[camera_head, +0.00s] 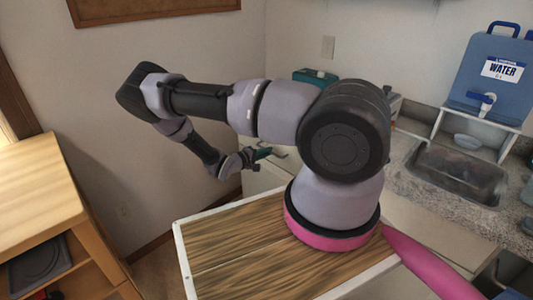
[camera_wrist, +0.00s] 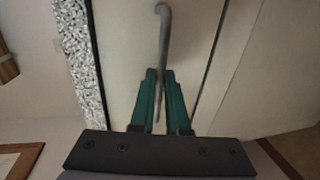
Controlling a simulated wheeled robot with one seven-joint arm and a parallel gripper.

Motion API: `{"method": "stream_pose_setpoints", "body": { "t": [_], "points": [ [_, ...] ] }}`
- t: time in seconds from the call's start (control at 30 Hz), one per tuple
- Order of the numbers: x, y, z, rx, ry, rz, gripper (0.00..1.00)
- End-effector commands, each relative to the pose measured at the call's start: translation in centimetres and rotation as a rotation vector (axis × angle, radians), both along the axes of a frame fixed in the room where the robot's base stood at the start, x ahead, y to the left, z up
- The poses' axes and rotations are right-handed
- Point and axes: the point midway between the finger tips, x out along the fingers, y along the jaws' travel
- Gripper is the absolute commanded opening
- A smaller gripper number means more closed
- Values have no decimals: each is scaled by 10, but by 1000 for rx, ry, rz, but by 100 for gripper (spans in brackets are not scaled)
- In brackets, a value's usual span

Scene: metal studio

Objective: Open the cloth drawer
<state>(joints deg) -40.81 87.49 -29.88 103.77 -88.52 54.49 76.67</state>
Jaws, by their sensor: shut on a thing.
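The drawer front (camera_wrist: 190,40) is a plain cream panel, seen turned sideways in the wrist view, between a granite counter edge and a dark seam. Its handle (camera_wrist: 163,38) is a thin grey bar with a bent end. My gripper (camera_wrist: 159,74) has green fingers, one on each side of the handle's lower part, and is shut on it. In the head view my gripper (camera_head: 262,154) is by the cream cabinet front, beyond the wood-topped base; the handle is too small to make out there. No clear opening shows at the drawer, and any cloth inside is hidden.
A granite counter (camera_head: 455,217) with a sink (camera_head: 455,175) and a blue water container (camera_head: 490,80) stands at the right. Its speckled edge (camera_wrist: 85,65) shows in the wrist view. A wooden cabinet (camera_head: 40,200) stands at the left. Some floor (camera_head: 160,270) is clear between.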

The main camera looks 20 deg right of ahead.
Motion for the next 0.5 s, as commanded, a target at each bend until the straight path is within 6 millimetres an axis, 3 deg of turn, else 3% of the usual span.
{"method": "stream_pose_setpoints", "body": {
  "t": [0.27, 0.5],
  "points": [
    [-9, 28, -1, 4, 2, 4, 0],
    [-29, 83, -1, 4, 1, 7, 0]
  ]
}}
